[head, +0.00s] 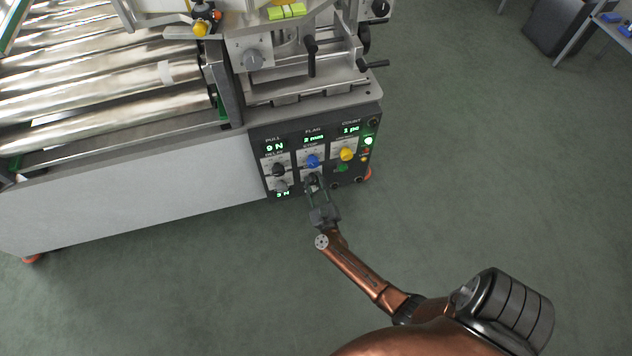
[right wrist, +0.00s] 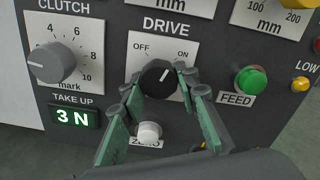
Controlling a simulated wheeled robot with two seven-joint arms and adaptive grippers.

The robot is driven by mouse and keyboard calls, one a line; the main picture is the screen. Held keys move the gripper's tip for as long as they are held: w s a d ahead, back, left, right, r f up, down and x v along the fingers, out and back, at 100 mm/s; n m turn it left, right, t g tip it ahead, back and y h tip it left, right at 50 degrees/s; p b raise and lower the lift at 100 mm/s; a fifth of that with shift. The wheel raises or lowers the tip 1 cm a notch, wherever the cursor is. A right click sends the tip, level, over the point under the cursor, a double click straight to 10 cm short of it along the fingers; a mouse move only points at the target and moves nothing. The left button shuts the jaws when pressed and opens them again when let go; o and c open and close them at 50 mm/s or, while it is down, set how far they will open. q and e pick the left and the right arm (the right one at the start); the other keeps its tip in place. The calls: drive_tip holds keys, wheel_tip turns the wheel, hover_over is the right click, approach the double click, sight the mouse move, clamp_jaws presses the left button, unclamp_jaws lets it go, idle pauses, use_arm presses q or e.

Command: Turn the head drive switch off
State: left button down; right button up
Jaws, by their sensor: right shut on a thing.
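The head drive switch is a black round knob (right wrist: 157,78) on a white plate marked DRIVE, OFF at the left and ON at the right, in the right wrist view. Its white pointer line leans up and to the right, toward ON. My right gripper (right wrist: 156,83) has its green-padded fingers on either side of the knob and is shut on it. In the head view my right gripper (head: 314,184) is at the lower middle of the dark control panel (head: 295,191) and partly hides the switch. My left gripper is not in view.
Close around the switch are the CLUTCH knob (right wrist: 50,63), the white ZERO button (right wrist: 149,132) and the green FEED button (right wrist: 250,81). A roller conveyor (head: 110,100) stands left of the panel.

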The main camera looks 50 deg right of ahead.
drive_tip(key=n+p, duration=0.1)
drive_tip(key=n, duration=0.4)
drive_tip(key=shift+r+n+p, duration=0.2)
drive_tip(key=shift+n+p, duration=0.1)
drive_tip(key=shift+p, duration=0.1)
drive_tip(key=n+p, duration=0.1)
drive_tip(key=n, duration=0.3)
drive_tip(key=shift+d, duration=0.1)
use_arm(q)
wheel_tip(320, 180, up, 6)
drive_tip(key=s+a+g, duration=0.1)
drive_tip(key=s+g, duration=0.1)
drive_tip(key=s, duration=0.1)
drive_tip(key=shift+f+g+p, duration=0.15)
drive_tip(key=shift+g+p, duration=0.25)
use_arm(e)
drive_tip(key=shift+s+n, duration=0.1)
drive_tip(key=shift+n, duration=1.6)
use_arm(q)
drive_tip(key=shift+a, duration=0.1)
use_arm(e)
drive_tip(key=o, duration=1.2)
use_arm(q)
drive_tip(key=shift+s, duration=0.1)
